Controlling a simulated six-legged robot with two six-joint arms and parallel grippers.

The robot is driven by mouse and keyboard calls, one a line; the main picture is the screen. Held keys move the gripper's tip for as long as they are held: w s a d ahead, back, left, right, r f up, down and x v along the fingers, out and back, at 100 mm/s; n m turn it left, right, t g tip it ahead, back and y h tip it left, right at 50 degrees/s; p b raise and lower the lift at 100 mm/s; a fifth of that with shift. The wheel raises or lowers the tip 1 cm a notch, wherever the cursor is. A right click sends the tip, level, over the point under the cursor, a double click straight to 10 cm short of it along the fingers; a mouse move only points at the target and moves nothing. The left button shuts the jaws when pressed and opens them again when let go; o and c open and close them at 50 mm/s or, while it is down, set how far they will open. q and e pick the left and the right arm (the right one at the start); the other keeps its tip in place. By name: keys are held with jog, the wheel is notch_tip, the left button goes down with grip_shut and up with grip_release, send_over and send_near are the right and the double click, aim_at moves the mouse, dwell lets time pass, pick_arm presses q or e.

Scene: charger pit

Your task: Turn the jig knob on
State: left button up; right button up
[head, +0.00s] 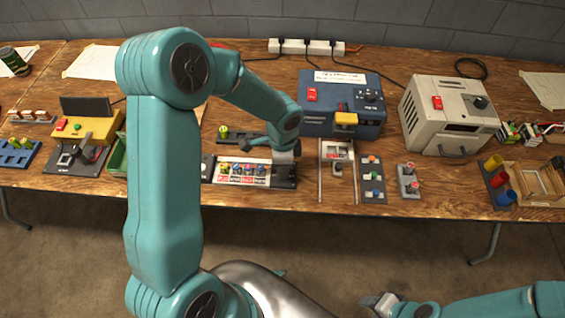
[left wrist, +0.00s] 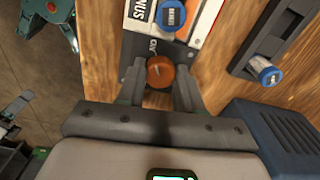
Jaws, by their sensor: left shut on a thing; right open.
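The jig is a pale and dark strip (head: 233,180) near the table's front edge, with several coloured round-topped pieces in it. At its end, in the left wrist view, is the round orange-brown jig knob (left wrist: 160,72) with a light pointer mark on it. My left gripper (left wrist: 160,85) has a finger on each side of the knob and is shut on it. In the head view the left gripper (head: 284,168) is over the jig's right end, and the knob is hidden there. My right gripper (head: 378,302) is open and empty, below the table's front edge.
A blue box (head: 342,118) with a yellow part stands just behind and right of the jig. A white box (head: 448,115) stands further right. A rail frame (head: 321,172) and a button panel (head: 372,180) lie right of the jig.

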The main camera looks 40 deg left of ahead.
pick_arm(q)
jog(key=shift+w+m, duration=0.1)
jog(key=shift+m, duration=0.2)
jog(key=o, duration=1)
jog(key=shift+o, duration=0.2)
jog(key=shift+r, duration=0.1)
notch_tip(320, 180, up, 16)
jog(key=p, duration=0.1)
